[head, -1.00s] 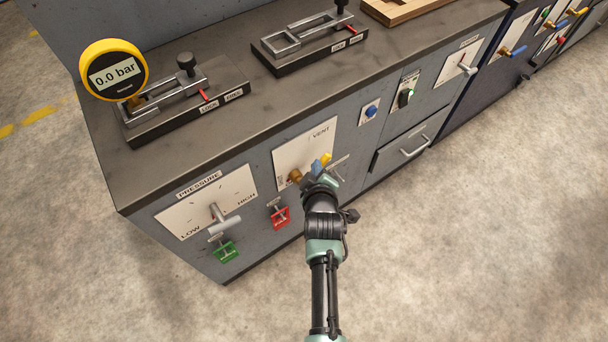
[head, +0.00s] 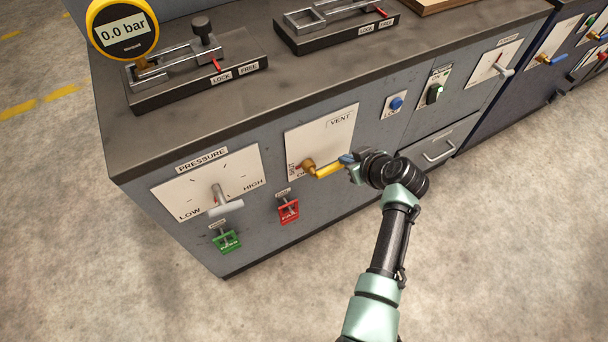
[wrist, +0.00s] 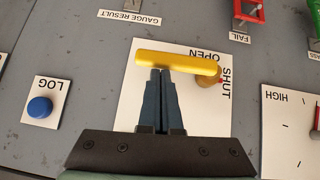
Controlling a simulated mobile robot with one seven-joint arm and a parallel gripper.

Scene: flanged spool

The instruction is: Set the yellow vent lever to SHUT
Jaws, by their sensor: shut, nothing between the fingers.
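The yellow vent lever (head: 328,170) is on the white VENT plate (head: 336,128) on the cabinet front. In the head view it points right from its brass pivot (head: 308,165). The wrist view shows the lever (wrist: 178,63) lying nearly level, its pivot (wrist: 207,80) at the right end. The word SHUT stands beside the pivot, with a small red mark next to it; OPEN is above, upside down. My gripper (head: 347,159) is at the lever's free end. Its fingers (wrist: 160,73) are together, with tips at the lever's edge; I cannot tell if they touch.
The PRESSURE lever (head: 223,200) and the green (head: 227,241) and red (head: 288,210) tags are to the left. A blue LOG button (head: 396,103) and a drawer handle (head: 438,152) are to the right. The floor in front is clear.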

